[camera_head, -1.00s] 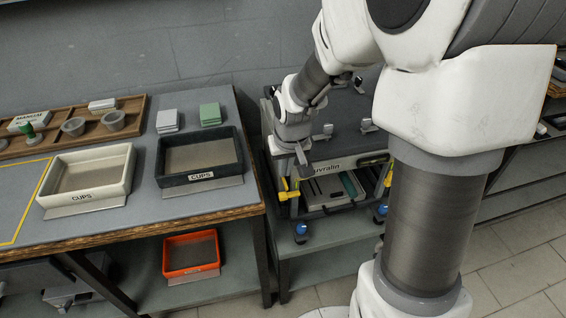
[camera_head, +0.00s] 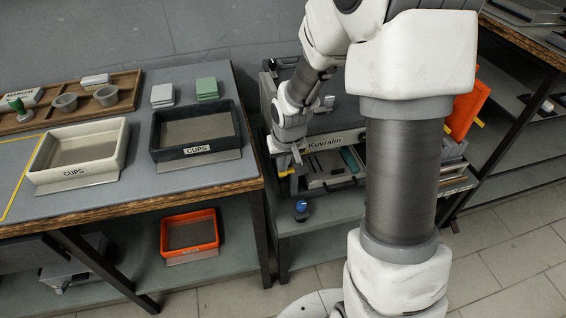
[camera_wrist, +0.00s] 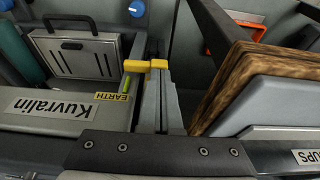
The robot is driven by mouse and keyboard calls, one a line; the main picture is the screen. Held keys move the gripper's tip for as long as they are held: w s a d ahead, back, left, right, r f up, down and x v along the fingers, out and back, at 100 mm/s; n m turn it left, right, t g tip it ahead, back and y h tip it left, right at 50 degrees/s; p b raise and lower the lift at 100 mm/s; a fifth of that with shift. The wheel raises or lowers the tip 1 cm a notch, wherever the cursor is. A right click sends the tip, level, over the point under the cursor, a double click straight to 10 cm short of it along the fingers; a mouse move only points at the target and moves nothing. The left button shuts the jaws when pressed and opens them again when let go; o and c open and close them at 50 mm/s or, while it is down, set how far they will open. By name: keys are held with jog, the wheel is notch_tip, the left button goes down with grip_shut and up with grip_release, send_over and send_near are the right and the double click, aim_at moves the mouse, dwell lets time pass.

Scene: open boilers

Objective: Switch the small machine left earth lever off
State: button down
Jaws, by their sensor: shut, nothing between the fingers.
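The small machine (camera_head: 335,141), marked Kuvralin, stands on a low grey bench right of the cups table. Its left earth lever (camera_wrist: 136,66) has a yellow handle, by a yellow EARTH label (camera_wrist: 112,96) in the wrist view. In the head view, a little of the yellow (camera_head: 284,172) shows below my gripper (camera_head: 297,153) at the machine's front left corner. In the wrist view, my gripper (camera_wrist: 160,78) is shut, with its fingertips at the yellow handle. I cannot tell whether they touch it. The fingers partly hide the lever. The machine's right front is behind my arm.
The cups table's wooden edge (camera_wrist: 222,85) runs close right of my gripper. A white tray (camera_head: 52,151) and a black tray (camera_head: 157,130) stand on that table. An orange tray (camera_head: 164,238) sits on the shelf below. Blue knobs (camera_head: 301,206) stick out under the machine.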

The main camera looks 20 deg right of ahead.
jog(key=shift+a+f+b, duration=0.35)
jog(key=shift+a+f, duration=0.05)
jog(key=shift+f, duration=0.1)
dwell(0.6)
jog(key=shift+a+f+b, duration=0.25)
jog(key=shift+f+b, duration=0.15)
jog(key=shift+f, duration=0.2)
jog(key=shift+a+f+b, duration=0.25)
jog(key=shift+f+b, duration=0.1)
jog(key=shift+f, duration=0.35)
jog(key=shift+r+p, duration=0.6)
jog(key=shift+r, duration=0.25)
jog(key=p+v, duration=0.5)
jog(key=v, duration=1.2)
jog(key=shift+r+p, duration=0.2)
jog(key=shift+p, duration=0.2)
